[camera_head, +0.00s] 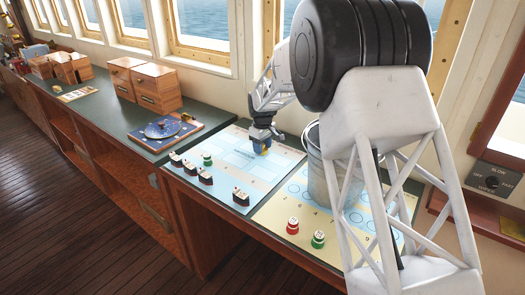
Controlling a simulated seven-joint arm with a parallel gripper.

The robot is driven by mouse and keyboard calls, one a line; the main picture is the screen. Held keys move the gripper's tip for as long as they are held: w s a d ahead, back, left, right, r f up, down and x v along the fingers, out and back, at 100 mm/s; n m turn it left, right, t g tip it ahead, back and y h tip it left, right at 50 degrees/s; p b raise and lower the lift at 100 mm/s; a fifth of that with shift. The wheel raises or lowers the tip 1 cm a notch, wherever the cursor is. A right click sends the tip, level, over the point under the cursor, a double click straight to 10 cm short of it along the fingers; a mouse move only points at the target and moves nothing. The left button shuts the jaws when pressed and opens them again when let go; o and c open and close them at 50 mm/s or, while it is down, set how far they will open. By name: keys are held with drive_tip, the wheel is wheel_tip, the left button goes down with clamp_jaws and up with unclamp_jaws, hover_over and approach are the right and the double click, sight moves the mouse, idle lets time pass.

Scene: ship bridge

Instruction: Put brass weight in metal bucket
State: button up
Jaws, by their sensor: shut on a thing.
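My gripper (262,142) is above the light-blue chart on the counter, left of the bucket. It is shut on a small yellowish thing with blue around it, which looks like the brass weight (264,149); my gripper hides part of it. I cannot tell if it touches the chart. The metal bucket (317,178) stands upright on the cream chart to the right. My white arm covers much of its right side, and its inside is hidden.
A red piece (292,226) and a green piece (318,239) stand in front of the bucket. Wooden boxes (155,88) and a blue disc board (163,130) are further left.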

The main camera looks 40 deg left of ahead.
drive_tip(key=c, duration=0.3)
drive_tip(key=shift+c, duration=0.3)
drive_tip(key=shift+r, duration=0.15)
drive_tip(key=shift+r, duration=4.9)
